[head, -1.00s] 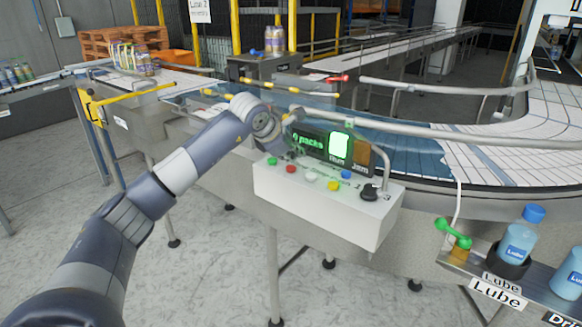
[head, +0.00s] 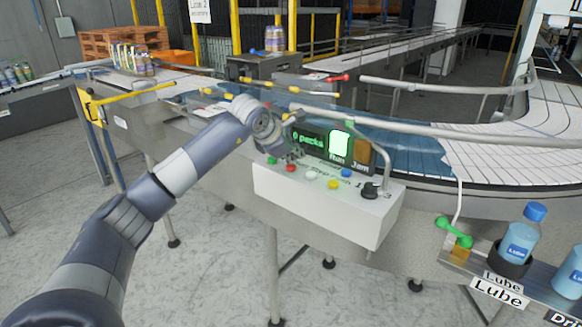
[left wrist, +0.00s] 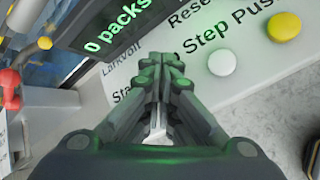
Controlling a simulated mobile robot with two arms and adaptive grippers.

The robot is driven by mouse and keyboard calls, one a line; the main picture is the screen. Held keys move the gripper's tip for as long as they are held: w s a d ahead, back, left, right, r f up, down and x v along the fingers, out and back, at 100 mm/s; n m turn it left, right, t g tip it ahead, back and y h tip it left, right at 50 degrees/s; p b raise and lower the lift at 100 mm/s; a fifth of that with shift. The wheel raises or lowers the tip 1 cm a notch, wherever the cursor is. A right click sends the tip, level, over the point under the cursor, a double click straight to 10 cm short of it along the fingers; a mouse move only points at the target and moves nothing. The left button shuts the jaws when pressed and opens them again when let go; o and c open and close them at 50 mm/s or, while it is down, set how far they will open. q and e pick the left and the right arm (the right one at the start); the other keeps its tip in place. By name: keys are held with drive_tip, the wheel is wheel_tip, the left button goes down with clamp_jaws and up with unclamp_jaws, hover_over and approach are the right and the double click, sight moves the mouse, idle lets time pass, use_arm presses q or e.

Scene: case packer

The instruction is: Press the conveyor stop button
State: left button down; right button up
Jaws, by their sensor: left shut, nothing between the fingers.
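The white control box (head: 315,205) stands in front of the conveyor, with coloured buttons on its sloping top. The red button (head: 291,168) sits between the green button (head: 271,160) and the white button (head: 311,175). My left gripper (head: 296,154) is shut and empty, its tips over the panel close behind the red button. I cannot tell if they touch the panel. In the left wrist view, the shut fingers (left wrist: 160,68) cover part of the printed labels; the white button (left wrist: 222,62) shows to their right. The stop label is not readable. My right gripper is not in view.
A display (head: 322,146) reading "packs" with a lit green Run lamp (head: 340,146) stands behind the buttons. Yellow button (head: 333,185), blue button (head: 346,173) and black knob (head: 369,192) lie to the right. A metal rail (head: 420,130) runs behind. Lube bottles (head: 522,235) stand at right.

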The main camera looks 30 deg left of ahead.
sight(293, 166)
use_arm(q)
drive_tip(key=shift+f+b, duration=0.45)
drive_tip(key=shift+f, duration=0.1)
idle(0.7)
drive_tip(key=shift+r, duration=0.1)
drive_tip(key=shift+r+p, duration=0.7)
drive_tip(key=shift+r, duration=0.2)
drive_tip(key=shift+r, duration=0.1)
wheel_tip(293, 166, up, 5)
drive_tip(key=p, duration=0.3)
drive_tip(key=shift+p, duration=0.35)
idle(2.0)
